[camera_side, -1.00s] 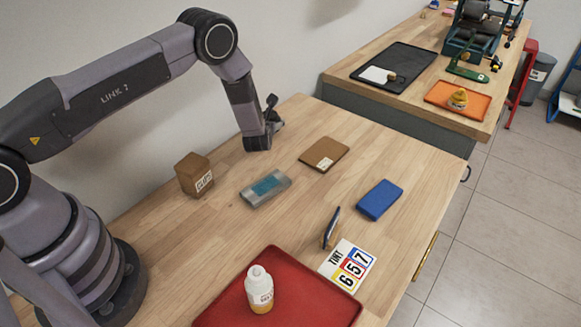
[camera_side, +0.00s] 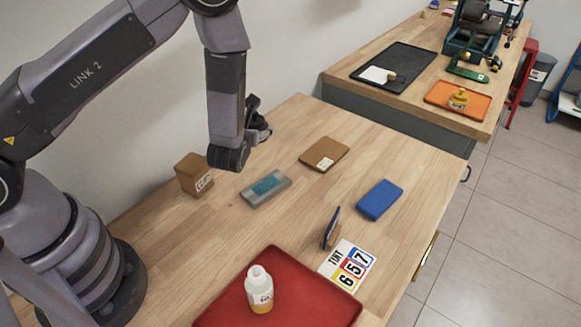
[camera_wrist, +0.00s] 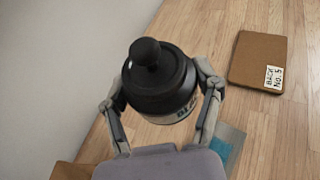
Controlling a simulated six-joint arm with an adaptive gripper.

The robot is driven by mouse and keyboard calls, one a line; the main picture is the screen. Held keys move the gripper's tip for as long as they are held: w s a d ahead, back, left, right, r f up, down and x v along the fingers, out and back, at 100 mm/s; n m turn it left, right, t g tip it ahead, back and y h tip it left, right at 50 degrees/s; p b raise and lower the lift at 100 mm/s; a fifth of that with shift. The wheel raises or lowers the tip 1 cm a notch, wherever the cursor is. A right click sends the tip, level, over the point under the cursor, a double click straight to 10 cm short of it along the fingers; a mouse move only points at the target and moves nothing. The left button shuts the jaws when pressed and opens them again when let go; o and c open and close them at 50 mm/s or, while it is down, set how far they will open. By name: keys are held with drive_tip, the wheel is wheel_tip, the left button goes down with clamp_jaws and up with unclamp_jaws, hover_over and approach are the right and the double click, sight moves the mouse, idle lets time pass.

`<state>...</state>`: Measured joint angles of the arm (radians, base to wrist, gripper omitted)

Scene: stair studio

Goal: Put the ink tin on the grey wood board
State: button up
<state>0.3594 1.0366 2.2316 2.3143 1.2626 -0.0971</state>
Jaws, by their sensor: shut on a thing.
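The ink tin (camera_wrist: 160,75) is a dark round tin with a black knobbed lid and a partly hidden pale label. My gripper (camera_wrist: 162,98) is shut on it, with a finger on each side, in the wrist view. In the side view my gripper (camera_side: 260,128) is at the far side of the table, mostly behind my wrist, and the tin cannot be made out clearly. The grey wood board (camera_side: 252,198) lies flat with a blue patch on it, in front of my gripper. In the wrist view the board (camera_wrist: 236,133) shows partly, below and right of the tin.
A brown board (camera_side: 325,150) with a label lies right of the grey one. A brown box (camera_side: 193,174) stands left. A blue block (camera_side: 379,200), a tint card (camera_side: 348,266), a small upright item (camera_side: 331,229) and a red tray (camera_side: 215,312) with a bottle (camera_side: 259,289) are nearer.

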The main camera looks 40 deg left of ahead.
hover_over(274, 178)
wheel_tip(274, 178, down, 2)
drive_tip(key=shift+f+m+h, duration=0.15)
drive_tip(key=shift+m+h, duration=0.15)
drive_tip(key=shift+h, duration=0.1)
drive_tip(key=shift+f, duration=3.55)
drive_tip(key=shift+f, duration=0.1)
drive_tip(key=o, duration=1.2)
drive_tip(key=shift+o, duration=0.2)
